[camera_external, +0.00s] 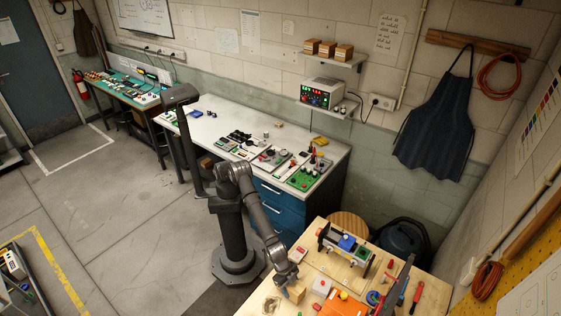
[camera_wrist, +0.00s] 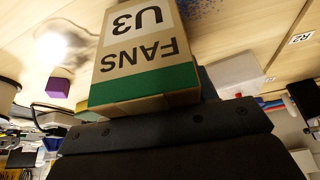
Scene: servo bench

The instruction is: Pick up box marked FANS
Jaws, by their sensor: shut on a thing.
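The box marked FANS (camera_wrist: 146,52) fills the upper middle of the wrist view. I cannot tell whether the box touches the tabletop.
The wooden table (camera_external: 318,258) also holds a rack with a blue block (camera_external: 347,242), a white box with a red button (camera_external: 321,286), an orange item (camera_external: 343,305) and a red screwdriver (camera_external: 417,297). A purple block (camera_wrist: 58,87) shows in the wrist view.

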